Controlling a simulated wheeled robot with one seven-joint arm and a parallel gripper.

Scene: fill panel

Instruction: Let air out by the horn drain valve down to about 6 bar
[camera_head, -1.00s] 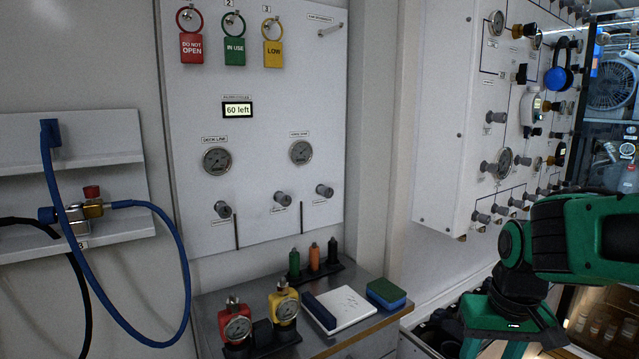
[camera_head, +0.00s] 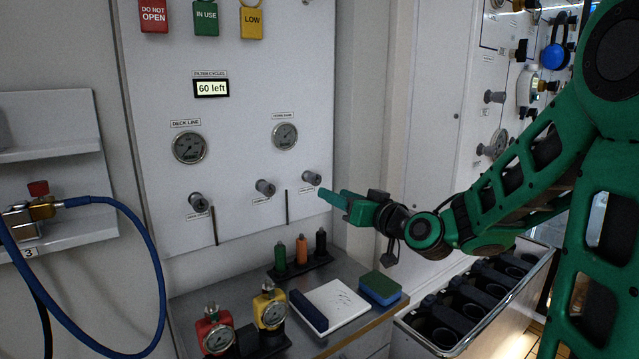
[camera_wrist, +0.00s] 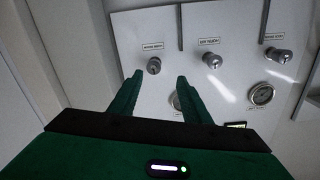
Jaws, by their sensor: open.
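Three grey valve knobs stick out of the white panel in a row: left (camera_head: 198,202), middle (camera_head: 265,187) and right (camera_head: 312,178). Their small labels are too blurred to read, so I cannot tell which is the horn drain. The right gauge (camera_head: 285,136) sits above the middle and right knobs; its needle is too small to read. My gripper (camera_head: 333,197) is open and empty, just right of and below the right knob. In the wrist view, which looks upside down, that knob (camera_wrist: 154,66) appears between and just beyond my fingertips (camera_wrist: 160,79), apart from them.
The deck line gauge (camera_head: 189,147) and the "60 left" display (camera_head: 211,88) are on the panel. Below, a grey bench (camera_head: 190,293) holds red and yellow gauge units, a white pad (camera_head: 335,303) and a sponge (camera_head: 380,287). A blue hose (camera_head: 158,270) hangs left.

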